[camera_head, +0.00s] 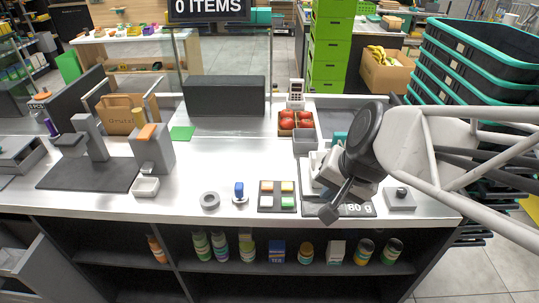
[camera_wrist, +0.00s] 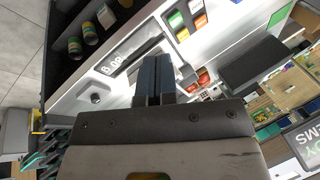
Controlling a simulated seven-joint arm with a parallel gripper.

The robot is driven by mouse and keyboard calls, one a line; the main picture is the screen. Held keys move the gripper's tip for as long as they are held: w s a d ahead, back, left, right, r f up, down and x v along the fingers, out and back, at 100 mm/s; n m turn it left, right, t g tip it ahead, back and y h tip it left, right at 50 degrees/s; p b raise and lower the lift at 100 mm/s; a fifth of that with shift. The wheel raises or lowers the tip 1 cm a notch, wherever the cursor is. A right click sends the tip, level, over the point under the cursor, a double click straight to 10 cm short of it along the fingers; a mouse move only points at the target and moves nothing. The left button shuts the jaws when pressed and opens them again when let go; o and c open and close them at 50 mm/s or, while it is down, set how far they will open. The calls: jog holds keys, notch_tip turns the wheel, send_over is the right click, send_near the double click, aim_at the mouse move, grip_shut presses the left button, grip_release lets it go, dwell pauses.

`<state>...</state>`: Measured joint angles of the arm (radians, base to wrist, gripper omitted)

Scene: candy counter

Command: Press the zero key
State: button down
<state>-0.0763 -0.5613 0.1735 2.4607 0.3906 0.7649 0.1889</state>
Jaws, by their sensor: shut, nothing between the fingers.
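The scale (camera_head: 358,210) at the counter's front right has a dark display reading about 80 g. Beside it on the right is a grey box with a round dark button (camera_head: 401,191); this button also shows in the wrist view (camera_wrist: 95,98). A dark pad with several coloured keys (camera_head: 277,196) lies left of the scale; its keys also show in the wrist view (camera_wrist: 187,20). I cannot read a zero label on any of them. My gripper (camera_head: 329,213) is shut and empty, above the scale's left front; its fingers (camera_wrist: 153,80) hide part of the scale.
A card terminal (camera_head: 296,92) stands behind a box of red fruit (camera_head: 296,122). A blue-handled stamp (camera_head: 239,190) and a grey tape roll (camera_head: 210,200) lie left of the key pad. Black crates (camera_head: 470,75) are stacked at right.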

jog(key=w+a+f+m+t+y, duration=0.2)
jog(key=w+a+f+m+y, duration=0.1)
jog(key=w+a+m, duration=0.55)
jog(key=m+t, duration=0.1)
jog(key=m, duration=0.5)
send_over(266, 202)
jog(key=shift+f, duration=2.25)
jog(key=shift+f, duration=0.1)
jog(key=shift+f, duration=4.25)
jog(key=shift+f, duration=0.8)
jog(key=shift+r, duration=0.75)
jog(key=shift+r, duration=0.1)
